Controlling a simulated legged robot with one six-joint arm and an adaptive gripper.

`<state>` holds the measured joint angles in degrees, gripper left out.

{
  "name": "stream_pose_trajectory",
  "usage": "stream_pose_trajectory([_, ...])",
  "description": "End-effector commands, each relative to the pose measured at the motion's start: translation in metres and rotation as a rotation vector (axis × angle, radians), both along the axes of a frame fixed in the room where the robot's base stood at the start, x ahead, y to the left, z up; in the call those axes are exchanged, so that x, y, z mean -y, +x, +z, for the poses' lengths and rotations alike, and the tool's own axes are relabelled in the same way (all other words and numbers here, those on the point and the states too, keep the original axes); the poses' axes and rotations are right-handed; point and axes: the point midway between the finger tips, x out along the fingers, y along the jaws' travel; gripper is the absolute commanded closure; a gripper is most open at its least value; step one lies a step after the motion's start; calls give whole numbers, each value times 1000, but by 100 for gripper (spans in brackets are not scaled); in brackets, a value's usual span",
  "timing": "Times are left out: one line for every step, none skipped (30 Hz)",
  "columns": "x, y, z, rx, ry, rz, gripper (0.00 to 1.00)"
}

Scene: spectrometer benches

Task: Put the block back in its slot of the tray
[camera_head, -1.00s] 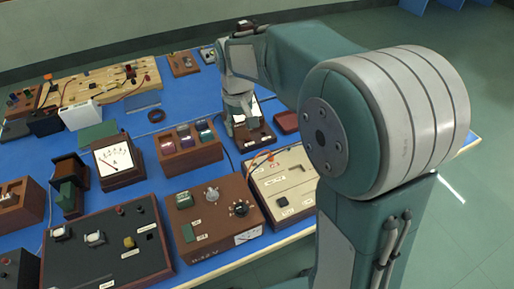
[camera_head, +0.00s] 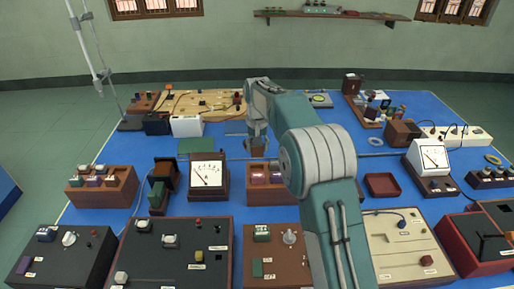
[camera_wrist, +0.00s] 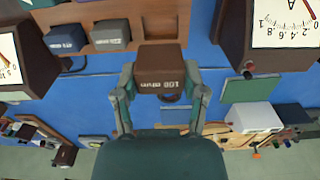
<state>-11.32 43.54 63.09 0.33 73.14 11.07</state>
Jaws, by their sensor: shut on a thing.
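My gripper (camera_wrist: 160,98) is shut on a brown block (camera_wrist: 160,70) marked 100 ohm, with a finger on each side of it. In the head view my gripper (camera_head: 257,143) points down behind the wooden tray (camera_head: 272,199), with the block held up and apart from it. The tray also shows at the top of the wrist view (camera_wrist: 140,45). It holds a blue-grey block (camera_wrist: 65,39) and a grey block (camera_wrist: 110,35) there. The tray part beside the grey block looks bare, but its slot is not clearly seen. My arm hides the tray's right end in the head view.
A meter (camera_head: 208,177) stands close left of the tray. Another block tray (camera_head: 102,188) is farther left. Control boxes (camera_head: 170,253) line the front. A red dish (camera_head: 382,185) and a white meter (camera_head: 431,158) are at right. Blue bench shows behind the tray.

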Motion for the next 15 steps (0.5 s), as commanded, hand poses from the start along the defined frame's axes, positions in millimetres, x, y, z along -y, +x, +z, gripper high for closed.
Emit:
stream_pose_trajectory([-1, 0, -2, -1, -1, 0, 95])
stream_pose_trajectory([-1, 0, -3, -1, -2, 0, 95])
stream_pose_trajectory([-2, 0, -5, -2, -3, 1, 95])
stream_pose_trajectory([-3, 0, -7, -2, -3, 1, 95])
stream_pose_trajectory([-4, -1, -8, -2, -4, 1, 95])
stream_pose_trajectory([-4, -1, -11, -1, -5, 2, 95])
stream_pose_trajectory([-4, -1, -12, -1, -5, 2, 95])
stream_pose_trajectory([-5, 0, -14, -1, -5, 2, 95])
stream_pose_trajectory([-4, -1, -16, -2, -5, 2, 95])
stream_pose_trajectory([-4, -1, -17, -2, -5, 2, 95])
stream_pose_trajectory([-4, -1, -19, -2, -5, 2, 95])
stream_pose_trajectory([-4, -1, -21, -2, -5, 2, 95])
stream_pose_trajectory([-4, -1, -22, -2, -5, 2, 95])
stream_pose_trajectory([-4, -1, -24, -2, -5, 2, 95])
stream_pose_trajectory([-4, -1, -26, -1, -5, 2, 95])
